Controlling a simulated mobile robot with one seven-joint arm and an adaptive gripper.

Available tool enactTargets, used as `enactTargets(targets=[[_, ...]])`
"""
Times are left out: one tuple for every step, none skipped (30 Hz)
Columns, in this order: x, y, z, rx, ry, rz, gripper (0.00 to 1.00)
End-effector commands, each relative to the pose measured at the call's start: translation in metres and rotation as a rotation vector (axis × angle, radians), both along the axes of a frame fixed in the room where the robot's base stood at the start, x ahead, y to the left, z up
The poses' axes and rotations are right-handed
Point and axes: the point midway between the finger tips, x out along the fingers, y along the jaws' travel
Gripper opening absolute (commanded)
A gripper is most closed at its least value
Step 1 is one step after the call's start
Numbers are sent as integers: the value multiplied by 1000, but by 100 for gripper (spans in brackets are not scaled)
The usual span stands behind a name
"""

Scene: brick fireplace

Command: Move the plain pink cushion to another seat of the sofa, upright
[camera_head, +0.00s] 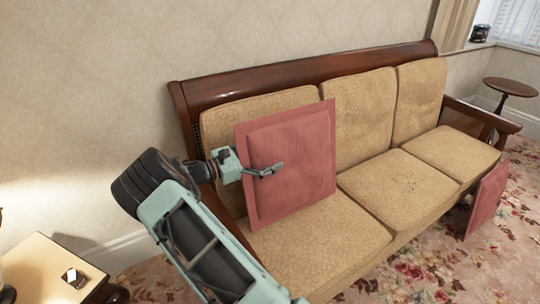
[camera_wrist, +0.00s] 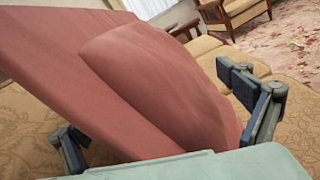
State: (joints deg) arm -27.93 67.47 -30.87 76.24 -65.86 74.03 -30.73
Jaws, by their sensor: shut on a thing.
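The plain pink cushion (camera_head: 293,165) stands upright, slightly tilted, at the left seat of the sofa (camera_head: 310,225), in front of the left back cushion. It has a flat border and a raised middle. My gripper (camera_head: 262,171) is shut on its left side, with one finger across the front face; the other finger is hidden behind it. In the wrist view the cushion (camera_wrist: 165,85) fills the space between both fingers. I cannot tell whether its lower edge touches the seat. The middle seat (camera_head: 383,188) and right seat (camera_head: 452,155) are empty.
A second pink cushion (camera_head: 487,200) leans at the sofa's right front, on the floor. The wooden back rail (camera_head: 300,70) and right armrest (camera_head: 480,115) bound the sofa. A side table (camera_head: 45,270) is at lower left, and a round table (camera_head: 510,88) stands far right.

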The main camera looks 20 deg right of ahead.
Motion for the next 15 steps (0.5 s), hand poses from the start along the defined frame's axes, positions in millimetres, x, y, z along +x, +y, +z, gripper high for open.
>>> enactTargets(targets=[[5,2,-4,8,-5,6,36],[6,2,-4,8,-5,6,36],[8,2,-4,8,-5,6,36],[9,3,-4,8,-6,6,36],[9,3,-4,8,-6,6,36],[10,3,-4,9,-6,6,36],[11,3,-4,8,-5,6,36],[11,3,-4,8,-5,6,36],[11,3,-4,8,-5,6,36],[11,3,-4,8,-5,6,36],[11,3,-4,8,-5,6,36],[11,3,-4,8,-5,6,36],[11,3,-4,8,-5,6,36],[11,3,-4,9,-6,6,95],[11,3,-4,9,-6,6,99]])
